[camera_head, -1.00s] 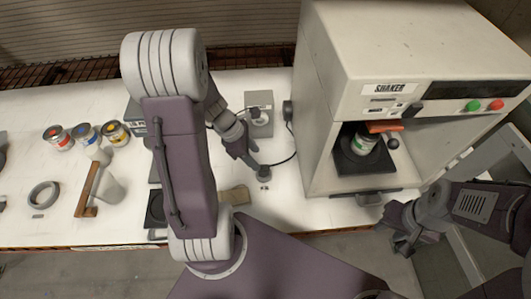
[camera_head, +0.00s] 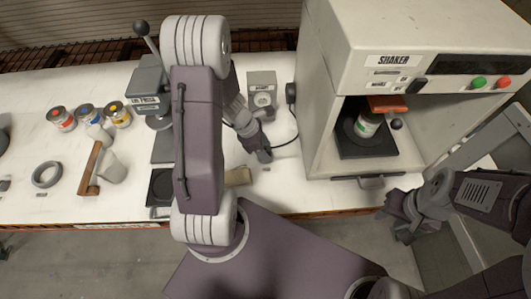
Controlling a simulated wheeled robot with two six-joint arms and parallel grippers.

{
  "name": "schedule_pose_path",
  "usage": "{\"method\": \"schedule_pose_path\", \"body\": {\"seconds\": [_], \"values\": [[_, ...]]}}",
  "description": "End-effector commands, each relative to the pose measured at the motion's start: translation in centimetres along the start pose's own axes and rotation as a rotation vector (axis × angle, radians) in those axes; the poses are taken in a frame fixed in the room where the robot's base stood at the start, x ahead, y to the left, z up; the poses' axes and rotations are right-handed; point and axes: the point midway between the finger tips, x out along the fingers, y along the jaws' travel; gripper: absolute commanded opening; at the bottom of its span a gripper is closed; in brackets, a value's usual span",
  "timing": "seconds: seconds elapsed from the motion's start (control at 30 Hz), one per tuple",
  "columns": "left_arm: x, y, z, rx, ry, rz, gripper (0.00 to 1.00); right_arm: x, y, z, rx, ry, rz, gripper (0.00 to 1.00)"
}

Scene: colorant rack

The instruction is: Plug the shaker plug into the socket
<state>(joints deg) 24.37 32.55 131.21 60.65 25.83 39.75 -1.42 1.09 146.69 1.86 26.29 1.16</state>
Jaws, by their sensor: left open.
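The socket (camera_head: 262,98) is a round fitting on a small grey box standing on the white table, left of the shaker (camera_head: 398,40). A black cable (camera_head: 285,141) runs from the shaker's left side to my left gripper (camera_head: 264,156). The gripper is open, pointing down at the cable's end, in front of the socket box. The shaker plug is hidden or too small to tell apart from the dark fingers. My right gripper (camera_head: 393,226) is off the table's front edge, empty, with its fingers seemingly apart.
A paint can (camera_head: 367,124) stands inside the shaker. A press-like device (camera_head: 148,80) stands behind my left arm. A small tan block (camera_head: 238,177) lies near the gripper.

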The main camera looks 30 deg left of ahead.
Motion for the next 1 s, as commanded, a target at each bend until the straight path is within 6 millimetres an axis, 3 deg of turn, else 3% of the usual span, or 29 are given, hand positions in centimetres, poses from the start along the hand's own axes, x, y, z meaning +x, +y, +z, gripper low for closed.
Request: {"method": "schedule_pose_path", "body": {"seconds": [0.17, 0.37, 0.67, 1.0], "values": [[0.0, 0.0, 0.0, 0.001, 0.000, 0.001, 0.51, 0.0, 0.0, 0.0, 0.000, 0.000, 0.000, 0.36], [0.0, 0.0, 0.0, 0.001, 0.000, 0.001, 0.01, 0.0, 0.0, 0.0, 0.000, 0.000, 0.000, 0.36], [-0.4, 0.1, 0.2, 0.001, 0.000, 0.002, 0.00, -0.3, 0.0, 0.0, 0.000, 0.000, 0.000, 0.36], [-7.5, 0.1, 3.1, 0.003, 0.000, 0.006, 0.00, -3.6, -0.1, -0.4, 0.000, 0.000, 0.000, 0.36]]}}
